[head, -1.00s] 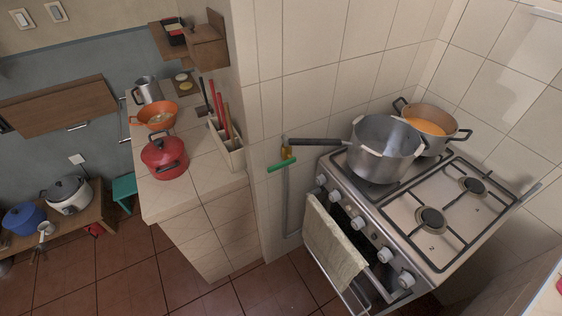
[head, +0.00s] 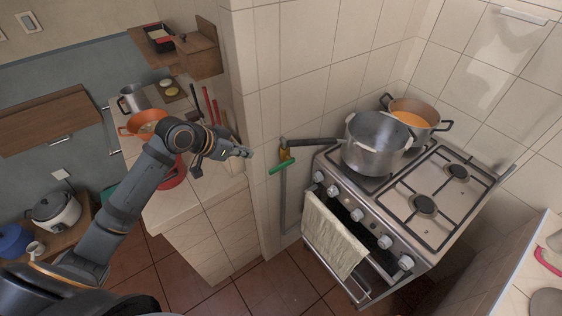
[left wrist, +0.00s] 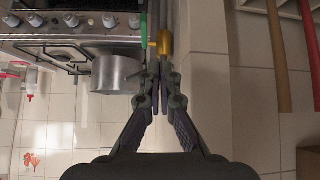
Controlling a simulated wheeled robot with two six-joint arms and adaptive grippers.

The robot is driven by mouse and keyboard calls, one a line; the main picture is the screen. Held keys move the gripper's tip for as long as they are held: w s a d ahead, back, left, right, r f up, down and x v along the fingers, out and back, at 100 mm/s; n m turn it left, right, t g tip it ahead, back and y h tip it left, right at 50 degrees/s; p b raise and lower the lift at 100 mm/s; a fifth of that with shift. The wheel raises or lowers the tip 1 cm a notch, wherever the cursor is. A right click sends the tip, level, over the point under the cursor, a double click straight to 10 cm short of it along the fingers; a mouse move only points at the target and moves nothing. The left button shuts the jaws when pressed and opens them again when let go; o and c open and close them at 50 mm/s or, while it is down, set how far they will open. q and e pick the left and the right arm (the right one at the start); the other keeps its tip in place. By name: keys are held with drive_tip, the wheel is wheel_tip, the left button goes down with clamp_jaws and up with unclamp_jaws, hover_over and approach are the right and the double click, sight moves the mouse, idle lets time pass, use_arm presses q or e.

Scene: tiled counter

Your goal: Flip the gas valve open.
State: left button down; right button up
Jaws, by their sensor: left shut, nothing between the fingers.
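The gas valve has a yellow body (head: 286,155) and a green lever handle (head: 283,166). It sits on a grey pipe on the tiled wall, left of the stove. The lever lies across the vertical pipe in the head view. My left gripper (head: 248,152) is shut and empty, a short way left of the valve. In the left wrist view the closed fingertips (left wrist: 159,66) appear just below the yellow body (left wrist: 164,42), with the green handle (left wrist: 144,30) beside it. Contact does not show. My right gripper is not in view.
An orange-filled pot (head: 415,112) stands behind. A towel (head: 333,235) hangs on the oven door. Left of the wall edge is a counter with pots.

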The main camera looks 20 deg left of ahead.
use_arm(q)
drive_tip(key=shift+m+h, duration=0.3)
drive_tip(key=shift+m, duration=0.4)
drive_tip(key=d+r, duration=0.1)
drive_tip(key=s+d+r, duration=0.1)
drive_tip(key=r, duration=0.1)
drive_tip(key=shift+d+r, duration=0.1)
drive_tip(key=p, duration=0.3)
hover_over(280, 166)
drive_tip(key=s+a, duration=0.2)
drive_tip(key=s, duration=0.1)
wheel_tip(280, 166, down, 6)
drive_tip(key=shift+w+a, duration=0.1)
drive_tip(key=shift+w, duration=0.05)
drive_tip(key=f, duration=0.1)
drive_tip(key=f+p, duration=0.1)
drive_tip(key=f, duration=0.2)
drive_tip(key=shift+w+d, duration=0.2)
drive_tip(key=shift+w, duration=0.05)
drive_tip(key=shift+s+a+f+p, duration=0.1)
drive_tip(key=shift+f+p, duration=0.2)
drive_tip(key=shift+f, duration=0.3)
